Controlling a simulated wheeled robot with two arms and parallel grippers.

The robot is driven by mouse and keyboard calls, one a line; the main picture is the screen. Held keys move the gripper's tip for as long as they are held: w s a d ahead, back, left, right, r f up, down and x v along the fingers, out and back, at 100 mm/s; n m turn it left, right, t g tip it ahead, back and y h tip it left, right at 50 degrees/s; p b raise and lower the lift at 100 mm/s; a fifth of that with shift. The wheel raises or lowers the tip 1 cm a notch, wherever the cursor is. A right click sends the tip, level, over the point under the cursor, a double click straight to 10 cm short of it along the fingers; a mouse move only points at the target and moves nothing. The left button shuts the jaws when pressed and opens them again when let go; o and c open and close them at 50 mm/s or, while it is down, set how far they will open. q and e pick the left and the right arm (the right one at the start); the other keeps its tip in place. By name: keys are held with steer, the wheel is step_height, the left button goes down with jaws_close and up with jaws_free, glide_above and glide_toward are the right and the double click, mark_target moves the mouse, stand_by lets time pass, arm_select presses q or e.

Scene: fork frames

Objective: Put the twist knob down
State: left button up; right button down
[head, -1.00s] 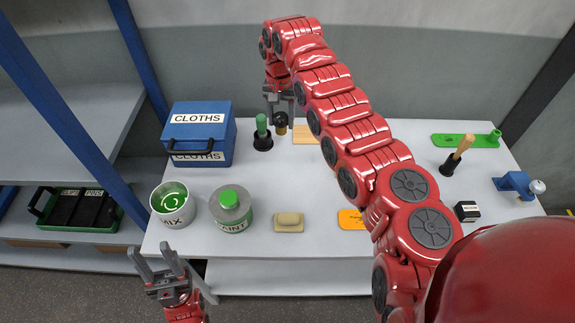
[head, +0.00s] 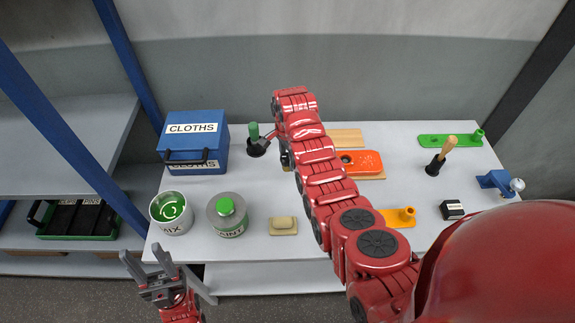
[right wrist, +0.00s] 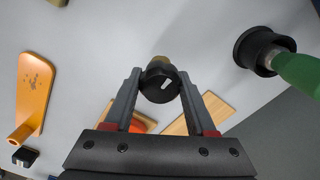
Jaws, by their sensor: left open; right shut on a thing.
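The twist knob (right wrist: 158,84) is a black round knob with a white mark and a brass-coloured part behind it. In the right wrist view it sits between the fingertips of my right gripper (right wrist: 160,76), which is shut on it. In the head view the knob (head: 286,159) is mostly hidden by my right arm, low over the back of the grey table (head: 300,185). I cannot tell whether it touches the table. My left gripper (head: 140,250) is open and empty, in front of the table's front left corner.
A green-handled tool in a black base (head: 256,140) stands left of the knob, beside the blue cloths box (head: 196,142). Wooden boards (head: 346,139) and an orange plate (head: 362,161) lie to its right. A mix bucket (head: 171,213), paint can (head: 228,216) and soap-like block (head: 283,226) stand in front.

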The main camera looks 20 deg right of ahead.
mark_target(288, 167)
steer(key=shift+s+f, duration=0.15)
steer(key=shift+f, duration=0.25)
step_height(288, 167, down, 2)
steer(key=shift+f+p, duration=0.15)
steer(key=shift+p, duration=0.5)
steer(key=shift+f, duration=0.3)
steer(key=shift+f, duration=0.2)
steer(key=shift+c, duration=1.1)
jaws_free()
